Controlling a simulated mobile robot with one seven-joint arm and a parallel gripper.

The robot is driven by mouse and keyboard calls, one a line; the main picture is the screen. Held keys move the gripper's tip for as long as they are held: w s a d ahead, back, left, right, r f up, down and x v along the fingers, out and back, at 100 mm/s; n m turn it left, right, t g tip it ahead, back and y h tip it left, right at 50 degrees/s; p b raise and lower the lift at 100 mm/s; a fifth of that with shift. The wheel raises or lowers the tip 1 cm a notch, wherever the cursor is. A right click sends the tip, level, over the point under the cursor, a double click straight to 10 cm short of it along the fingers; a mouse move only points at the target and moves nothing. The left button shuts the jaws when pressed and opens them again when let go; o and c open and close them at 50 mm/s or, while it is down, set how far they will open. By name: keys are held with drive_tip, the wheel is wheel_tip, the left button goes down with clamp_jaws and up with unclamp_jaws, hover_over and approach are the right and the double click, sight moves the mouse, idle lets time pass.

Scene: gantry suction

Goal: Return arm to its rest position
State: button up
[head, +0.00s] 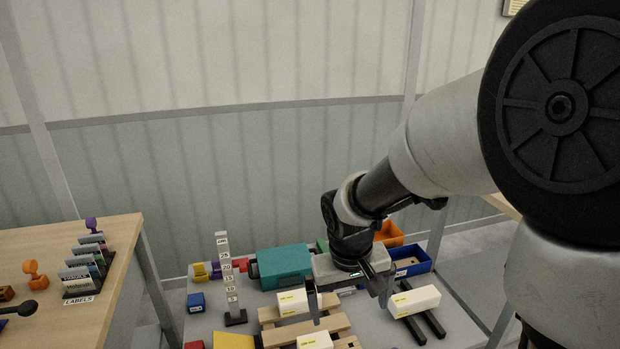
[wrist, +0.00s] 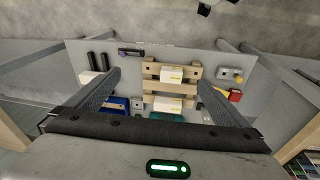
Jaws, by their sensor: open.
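My gripper (head: 350,312) is open, its two fingers pointing down over the low grey table (head: 215,318) in the head view. In the wrist view my gripper (wrist: 158,80) has its fingers wide apart, with nothing held between them. Below it in that view is a slatted wooden pallet (wrist: 150,87) with white boxes on it, one box (wrist: 172,74) farther up and another (wrist: 168,104) nearer the gripper body. My arm reaches out from the right of the head view, bent downward at the wrist.
A white box (head: 415,300) lies across black rails (head: 435,323), right of the gripper. A teal box (head: 285,266), an upright measuring post (head: 227,275), a blue bin (head: 412,265) and an orange bin (head: 388,234) surround it. A wooden bench (head: 60,240) with label cards stands left.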

drive_tip(key=s+d+r+t+p, duration=0.1)
drive_tip(key=s+d+r+p, duration=0.1)
drive_tip(key=s+r, duration=0.3)
drive_tip(key=s+d+r+m+t+p, duration=0.1)
drive_tip(key=s+r+p, duration=0.3)
drive_tip(key=r, duration=0.8)
drive_tip(key=s+d+r+m+t+p, duration=0.1)
drive_tip(key=s+d+r+p, duration=0.2)
drive_tip(key=s+r, duration=0.3)
wheel_tip(320, 180, up, 4)
drive_tip(key=shift+f+t+y+p, duration=0.15)
drive_tip(key=shift+t+y+p, duration=0.25)
drive_tip(key=shift+p, duration=0.2)
drive_tip(key=shift+d, duration=0.2)
